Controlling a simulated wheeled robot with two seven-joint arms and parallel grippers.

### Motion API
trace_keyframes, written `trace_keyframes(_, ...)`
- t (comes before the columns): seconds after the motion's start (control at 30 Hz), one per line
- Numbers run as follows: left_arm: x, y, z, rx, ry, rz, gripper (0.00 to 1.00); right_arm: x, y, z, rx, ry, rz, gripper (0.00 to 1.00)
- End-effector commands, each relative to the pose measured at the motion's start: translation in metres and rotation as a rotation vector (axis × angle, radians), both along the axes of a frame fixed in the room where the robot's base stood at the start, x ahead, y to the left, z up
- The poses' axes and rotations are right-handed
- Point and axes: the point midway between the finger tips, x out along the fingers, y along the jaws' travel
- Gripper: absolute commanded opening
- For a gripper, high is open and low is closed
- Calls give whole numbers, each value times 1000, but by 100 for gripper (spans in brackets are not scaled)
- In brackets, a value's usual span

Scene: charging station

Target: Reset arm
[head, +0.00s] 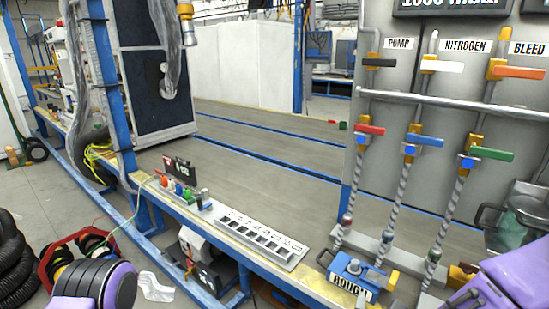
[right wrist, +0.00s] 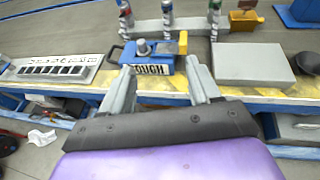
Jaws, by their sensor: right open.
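My right gripper (head: 440,284) is at the lower right of the head view, over the bench edge. In the right wrist view its two grey fingers (right wrist: 160,88) stand wide apart with nothing between them. Just beyond them is the blue box marked ROUGH (right wrist: 150,64), which also shows in the head view (head: 352,276). I cannot tell whether the fingers touch it. A purple and black part of my left arm shows at the lower left of the head view; my left gripper is out of view.
The valve panel has red (head: 366,130), blue (head: 427,140) and green (head: 490,155) handles above the bench. A switch strip (head: 262,240) lies on the bench, left of the blue box. A red tray (head: 62,255) and black hoses (head: 12,255) lie on the floor.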

Motion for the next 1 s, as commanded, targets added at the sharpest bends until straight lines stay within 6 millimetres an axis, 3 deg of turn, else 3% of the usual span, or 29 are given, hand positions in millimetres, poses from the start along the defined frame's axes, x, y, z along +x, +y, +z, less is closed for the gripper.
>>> trace_keyframes(0.33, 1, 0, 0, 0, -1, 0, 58, -21, -9, -57, -350, 286, 201, 62)
trace_keyframes(0.57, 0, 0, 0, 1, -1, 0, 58, -53, -16, -119, -737, 594, 500, 62)
trace_keyframes(0.77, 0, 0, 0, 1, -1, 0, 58, -107, -32, -184, -1172, 915, 935, 62)
trace_keyframes(1.0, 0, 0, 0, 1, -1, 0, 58, -193, -63, -246, -1670, 1180, 1651, 62)
